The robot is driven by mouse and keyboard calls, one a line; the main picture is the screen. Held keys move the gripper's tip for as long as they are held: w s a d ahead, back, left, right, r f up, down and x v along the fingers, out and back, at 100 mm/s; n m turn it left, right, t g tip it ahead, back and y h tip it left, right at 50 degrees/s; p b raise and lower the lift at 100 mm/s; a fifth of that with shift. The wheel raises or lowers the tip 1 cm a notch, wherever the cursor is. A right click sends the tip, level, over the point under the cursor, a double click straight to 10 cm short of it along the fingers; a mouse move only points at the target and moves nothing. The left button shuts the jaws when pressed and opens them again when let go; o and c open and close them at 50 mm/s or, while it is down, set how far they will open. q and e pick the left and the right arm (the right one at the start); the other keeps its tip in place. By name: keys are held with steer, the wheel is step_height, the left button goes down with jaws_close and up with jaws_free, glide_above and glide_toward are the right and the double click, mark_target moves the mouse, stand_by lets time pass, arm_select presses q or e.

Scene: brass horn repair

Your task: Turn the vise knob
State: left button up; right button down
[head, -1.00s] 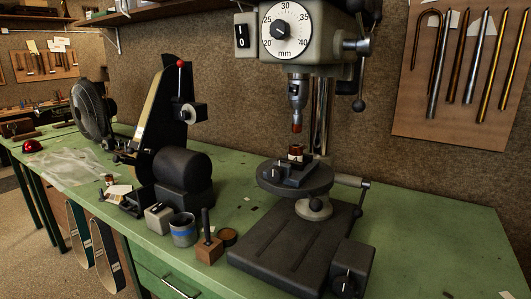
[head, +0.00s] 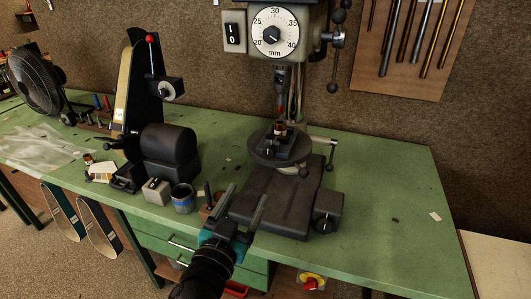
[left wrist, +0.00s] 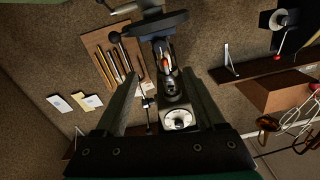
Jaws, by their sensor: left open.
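The small dark vise (head: 284,147) sits on the round table (head: 262,152) of the drill press, with a small reddish-brown piece at its top. Its knob is too small to make out clearly. My left gripper (head: 245,197) comes in from the bottom, open and empty, its two fingers apart in front of the vise and over the front of the press base. In the left wrist view the open fingers frame the drill press (left wrist: 174,90), which appears upside down with its round table (left wrist: 150,25) near the top. My right gripper is not in view.
The dark press base (head: 275,205) and a box with a knob (head: 327,211) stand near the gripper. A blue-banded cup (head: 183,198), a small grey box (head: 156,191) and a belt sander (head: 168,150) are to the left. The green bench (head: 390,200) is mostly clear at right.

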mark_target(268, 154)
arm_select(q)
steer(key=x, duration=1.4)
steer(key=shift+w+d+f, duration=0.1)
steer(key=shift+w, duration=0.25)
steer(key=shift+c, duration=0.4)
jaws_close()
